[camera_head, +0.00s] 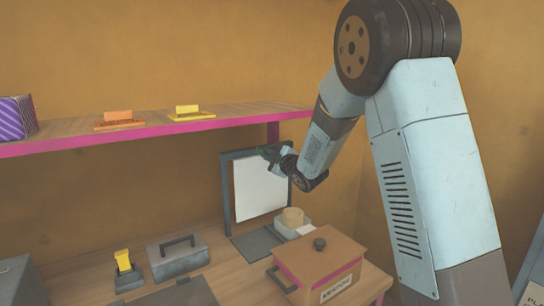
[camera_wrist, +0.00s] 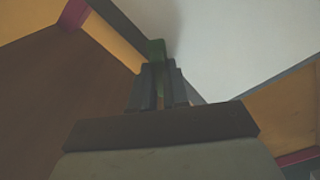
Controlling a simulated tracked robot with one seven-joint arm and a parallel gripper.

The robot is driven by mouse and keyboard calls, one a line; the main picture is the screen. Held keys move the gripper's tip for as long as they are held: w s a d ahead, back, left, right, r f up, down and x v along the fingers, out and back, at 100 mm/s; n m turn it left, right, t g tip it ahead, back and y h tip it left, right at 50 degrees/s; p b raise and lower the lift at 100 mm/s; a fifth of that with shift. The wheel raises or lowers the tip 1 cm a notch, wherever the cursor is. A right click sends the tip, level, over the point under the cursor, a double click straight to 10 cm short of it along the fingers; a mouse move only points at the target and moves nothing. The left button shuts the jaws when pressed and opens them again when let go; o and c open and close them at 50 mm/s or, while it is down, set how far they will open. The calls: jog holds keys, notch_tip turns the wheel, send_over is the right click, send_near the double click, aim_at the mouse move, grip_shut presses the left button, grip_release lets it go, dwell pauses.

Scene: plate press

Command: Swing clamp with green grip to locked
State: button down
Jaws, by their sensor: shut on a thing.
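The clamp's green grip (camera_wrist: 156,50) stands between the fingers of my gripper (camera_wrist: 159,85) in the wrist view. The fingers are shut on it. In the head view my gripper (camera_head: 268,152) is at the top bar of a dark upright frame (camera_head: 227,190), and only a little green (camera_head: 262,150) shows there. A white plate (camera_head: 260,186) hangs upright in the frame; it also shows pale in the wrist view (camera_wrist: 215,40). The rest of the clamp is hidden by my gripper, so its angle cannot be told.
A pink-edged shelf (camera_head: 170,138) runs above on the left, with an orange item (camera_head: 118,119) and a yellow item (camera_head: 188,111).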

jog(key=m, duration=1.1)
jog(key=shift+r+m, duration=0.15)
jog(key=shift+m, duration=0.15)
jog(key=shift+w, duration=0.1)
dwell(0.3)
jog(key=c, duration=1.1)
grip_release()
jog(key=shift+a, duration=0.1)
jog(key=v, duration=1.4)
